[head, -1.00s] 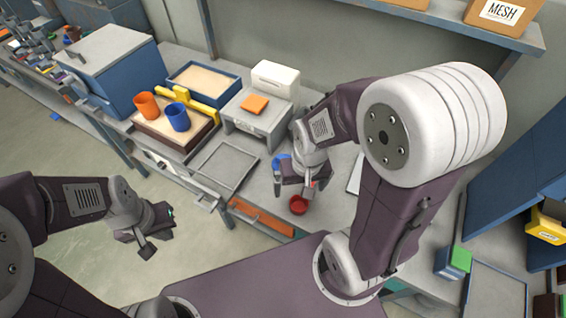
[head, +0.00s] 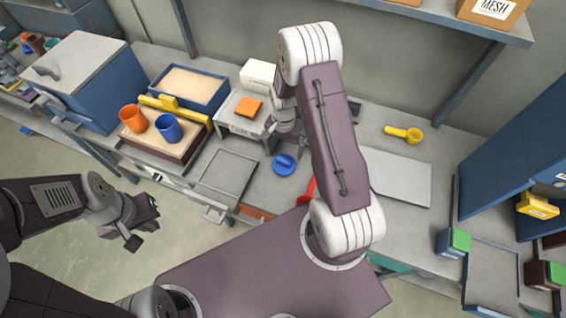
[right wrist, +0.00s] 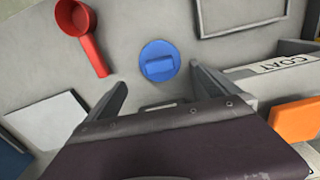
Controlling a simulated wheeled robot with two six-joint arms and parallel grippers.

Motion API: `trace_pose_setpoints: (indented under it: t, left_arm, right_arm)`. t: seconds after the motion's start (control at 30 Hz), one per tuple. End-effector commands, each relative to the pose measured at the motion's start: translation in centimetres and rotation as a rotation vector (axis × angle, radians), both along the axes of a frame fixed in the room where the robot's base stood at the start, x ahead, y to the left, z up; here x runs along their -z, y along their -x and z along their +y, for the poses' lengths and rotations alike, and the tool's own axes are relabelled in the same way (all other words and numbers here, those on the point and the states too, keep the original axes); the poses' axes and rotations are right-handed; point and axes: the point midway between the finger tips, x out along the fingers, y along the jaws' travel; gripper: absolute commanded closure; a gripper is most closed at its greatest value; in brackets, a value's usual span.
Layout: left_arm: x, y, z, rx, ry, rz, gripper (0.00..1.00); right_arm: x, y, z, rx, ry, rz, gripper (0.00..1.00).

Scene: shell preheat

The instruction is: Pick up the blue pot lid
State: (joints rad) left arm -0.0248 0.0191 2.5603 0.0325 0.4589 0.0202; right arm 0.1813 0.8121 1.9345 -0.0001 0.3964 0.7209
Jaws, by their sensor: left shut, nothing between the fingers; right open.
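The blue pot lid (head: 284,168) lies flat on the grey bench with its bar handle up. It also shows in the right wrist view (right wrist: 157,52), just beyond the fingertips. My right gripper (right wrist: 158,78) is open and empty, with the lid ahead of the gap between its fingers and apart from them. In the head view my right arm partly hides that gripper, which is behind the lid, near the small grey stand. My left gripper (head: 144,232) is shut and empty over the floor at the left, far from the lid.
A red scoop (right wrist: 90,45) lies beside the lid, partly hidden by my arm in the head view. An empty grey tray (head: 228,174) is left of the lid. The grey stand (head: 238,122) holds an orange block (head: 249,106). Orange (head: 132,118) and blue (head: 168,128) cups stand further left.

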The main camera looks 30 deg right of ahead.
Motion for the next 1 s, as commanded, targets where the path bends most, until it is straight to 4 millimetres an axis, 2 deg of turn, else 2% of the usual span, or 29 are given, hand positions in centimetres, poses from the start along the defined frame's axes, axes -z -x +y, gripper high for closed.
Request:
trace_pose_setpoints:
  t: [0.1, 0.2, 0.43, 0.7, 0.97, 1.0]
  left_arm:
    - [-0.2, 0.0, 0.0, 0.000, 0.000, 0.000, 1.00]
    - [-0.3, 0.0, 0.0, 0.000, 0.000, -0.001, 1.00]
    - [-0.3, 0.0, 0.0, 0.000, 0.000, -0.001, 1.00]
    - [-0.7, 0.0, 0.0, 0.000, 0.000, -0.001, 1.00]
    - [-0.6, 0.0, 0.0, 0.000, 0.000, 0.000, 1.00]
    - [-0.6, 0.0, 0.0, 0.000, 0.000, -0.001, 1.00]
  right_arm:
    - [2.8, 0.1, 0.0, 0.000, -0.001, 0.003, 0.00]
    - [4.3, 0.0, 0.0, -0.001, 0.000, 0.001, 0.00]
    - [5.3, 0.0, 0.0, -0.001, 0.000, -0.001, 0.00]
    - [9.5, 0.0, 0.0, -0.001, 0.000, 0.000, 0.00]
    - [10.0, 0.0, 0.0, -0.001, 0.000, -0.001, 0.00]
    - [10.0, 0.0, 0.0, -0.001, 0.000, -0.001, 0.11]
